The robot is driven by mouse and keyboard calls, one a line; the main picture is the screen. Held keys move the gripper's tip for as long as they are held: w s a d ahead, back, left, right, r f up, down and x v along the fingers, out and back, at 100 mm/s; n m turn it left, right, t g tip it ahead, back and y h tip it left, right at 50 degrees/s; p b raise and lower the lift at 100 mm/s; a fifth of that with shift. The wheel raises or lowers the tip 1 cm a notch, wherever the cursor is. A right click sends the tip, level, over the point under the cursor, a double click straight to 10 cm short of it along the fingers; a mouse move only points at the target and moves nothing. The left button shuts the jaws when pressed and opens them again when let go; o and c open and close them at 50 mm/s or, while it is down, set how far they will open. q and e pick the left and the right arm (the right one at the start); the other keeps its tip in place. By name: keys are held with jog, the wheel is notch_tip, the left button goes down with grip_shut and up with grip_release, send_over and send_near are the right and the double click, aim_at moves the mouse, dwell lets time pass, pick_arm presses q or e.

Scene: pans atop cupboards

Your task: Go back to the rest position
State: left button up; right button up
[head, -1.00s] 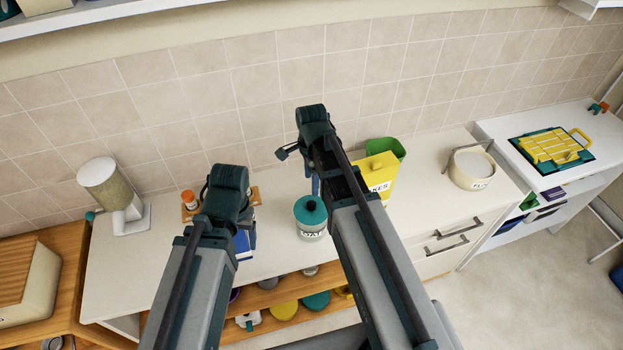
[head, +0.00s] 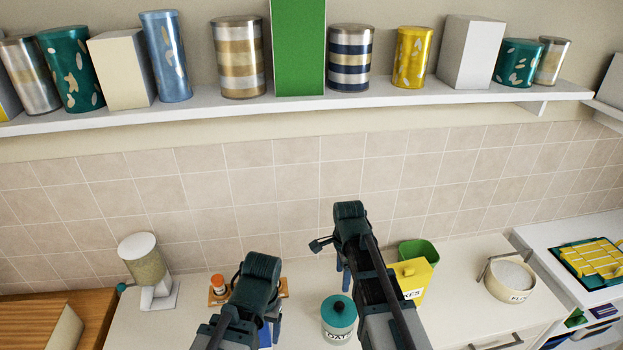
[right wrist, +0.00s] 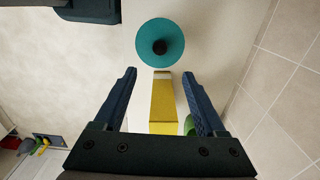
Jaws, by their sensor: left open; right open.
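My left gripper (head: 271,331) is above the white counter at lower centre in the head view, mostly hidden behind its own wrist. It looks empty. My right gripper (head: 347,280) is to its right, above the counter near the wall. In the right wrist view (right wrist: 160,74) its two blue fingers are spread wide with nothing between them touching. Beyond the fingers, the yellow box (right wrist: 163,102) and the teal-lidded jar (right wrist: 160,30) stand below on the counter. In the head view the jar (head: 338,322) stands between the two arms.
A shelf (head: 330,102) with several canisters and boxes runs above the tiled wall. On the counter (head: 130,325) are a grain dispenser (head: 145,270), the yellow box (head: 413,275), a green container (head: 424,252) and a cream pot (head: 510,281). A yellow rack (head: 594,258) stands far right.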

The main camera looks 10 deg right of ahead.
jog(key=s+a+f+n+b, duration=0.5)
jog(key=s+f+n+b, duration=0.2)
jog(key=f+n+b, duration=0.2)
jog(key=s+a+f+n+h+b, duration=0.1)
jog(key=s+a+f+n+b, duration=0.4)
jog(key=f+n+b, duration=0.5)
jog(key=shift+s+a+f+n, duration=0.15)
jog(key=shift+s+a+n, duration=0.1)
jog(key=shift+s+n, duration=0.95)
